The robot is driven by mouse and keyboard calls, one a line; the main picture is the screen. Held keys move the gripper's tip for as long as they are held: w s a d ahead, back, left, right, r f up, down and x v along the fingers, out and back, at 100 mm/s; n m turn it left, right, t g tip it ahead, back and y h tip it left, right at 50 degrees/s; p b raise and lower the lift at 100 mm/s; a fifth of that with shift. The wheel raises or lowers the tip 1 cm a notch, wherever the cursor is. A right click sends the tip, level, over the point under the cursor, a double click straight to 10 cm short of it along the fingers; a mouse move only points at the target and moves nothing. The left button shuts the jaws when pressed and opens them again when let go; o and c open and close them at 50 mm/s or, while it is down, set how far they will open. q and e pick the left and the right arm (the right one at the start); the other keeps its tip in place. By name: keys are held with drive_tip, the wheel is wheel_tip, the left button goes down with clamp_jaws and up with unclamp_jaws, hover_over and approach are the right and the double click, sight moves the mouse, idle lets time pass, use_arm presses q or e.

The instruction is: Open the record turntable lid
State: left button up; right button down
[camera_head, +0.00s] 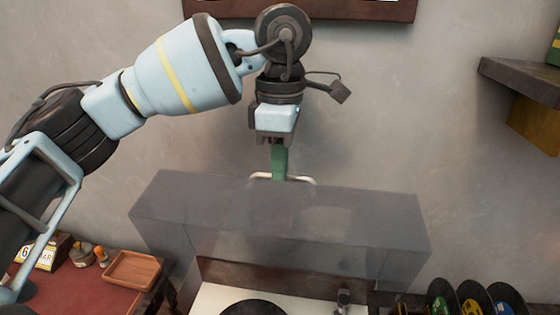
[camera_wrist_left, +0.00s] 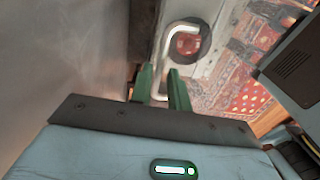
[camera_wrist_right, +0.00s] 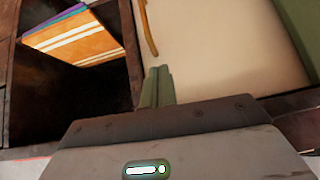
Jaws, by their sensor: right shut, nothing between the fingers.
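The turntable lid (camera_head: 290,228) is a smoky, see-through box cover, raised and tilted up behind the turntable. A pale metal handle (camera_head: 302,180) sticks out at its far upper edge; it also shows in the left wrist view (camera_wrist_left: 168,45). My left gripper (camera_head: 279,172) points down at the handle. In the left wrist view its green fingers (camera_wrist_left: 160,88) are a small gap apart, with the handle bar between them. Contact on both sides is hard to see. The turntable (camera_head: 215,300) shows a white top and a black record (camera_head: 253,308) below. My right gripper (camera_wrist_right: 157,85) is shut and empty.
A wooden tray (camera_head: 132,269) lies on a red surface at the left. Several records (camera_head: 472,297) stand at the lower right. A dark wall shelf (camera_head: 522,80) juts out at the upper right. The right wrist view shows a cubby with orange-covered sleeves (camera_wrist_right: 85,42).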

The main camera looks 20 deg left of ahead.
use_arm(q)
clamp_jaws()
drive_tip(key=w, duration=0.3)
drive_tip(key=shift+w+a, duration=0.1)
drive_tip(key=shift+a, duration=0.25)
unclamp_jaws()
